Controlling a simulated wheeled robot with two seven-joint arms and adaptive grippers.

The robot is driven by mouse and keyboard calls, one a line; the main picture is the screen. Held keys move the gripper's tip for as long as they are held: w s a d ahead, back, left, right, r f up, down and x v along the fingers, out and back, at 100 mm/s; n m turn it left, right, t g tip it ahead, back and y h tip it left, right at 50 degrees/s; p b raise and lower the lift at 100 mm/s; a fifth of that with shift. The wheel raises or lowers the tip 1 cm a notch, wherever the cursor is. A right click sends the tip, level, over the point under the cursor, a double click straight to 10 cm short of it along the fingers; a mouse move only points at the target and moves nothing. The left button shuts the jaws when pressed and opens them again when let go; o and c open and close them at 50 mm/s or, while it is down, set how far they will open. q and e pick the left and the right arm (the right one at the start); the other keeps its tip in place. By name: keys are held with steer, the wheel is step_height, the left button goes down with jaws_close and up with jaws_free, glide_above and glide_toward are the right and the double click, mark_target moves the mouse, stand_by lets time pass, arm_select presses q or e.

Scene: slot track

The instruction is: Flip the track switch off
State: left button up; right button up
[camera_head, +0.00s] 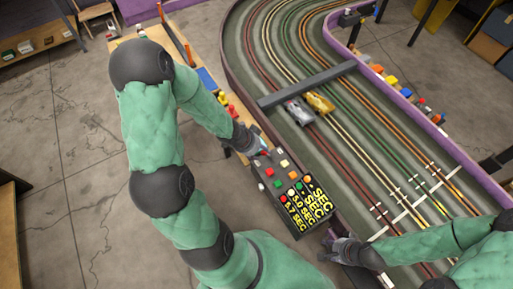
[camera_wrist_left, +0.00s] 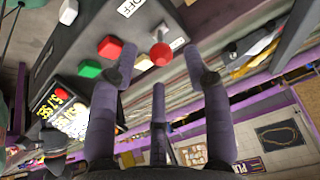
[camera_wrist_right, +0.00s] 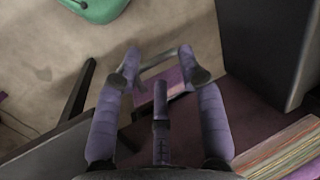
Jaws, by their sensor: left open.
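A dark control box (camera_head: 312,226) with coloured buttons and yellow lettering stands beside the track. In the left wrist view, the track switch shows as a round red knob (camera_wrist_left: 161,54) next to a white OFF label (camera_wrist_left: 130,7). My left gripper (camera_wrist_left: 161,63) is open, and the knob appears between its fingertips; contact cannot be told. In the head view my left gripper (camera_head: 262,147) is at the box's far end, and I cannot make out the switch there. My right gripper (camera_head: 338,246) is near the box's front end, open and empty in the right wrist view (camera_wrist_right: 160,66).
A red button (camera_wrist_left: 110,47) and a green button (camera_wrist_left: 90,68) sit close to the switch.

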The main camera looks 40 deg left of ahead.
arm_select(q)
steer(key=shift+v, duration=1.15)
steer(key=shift+s, duration=0.15)
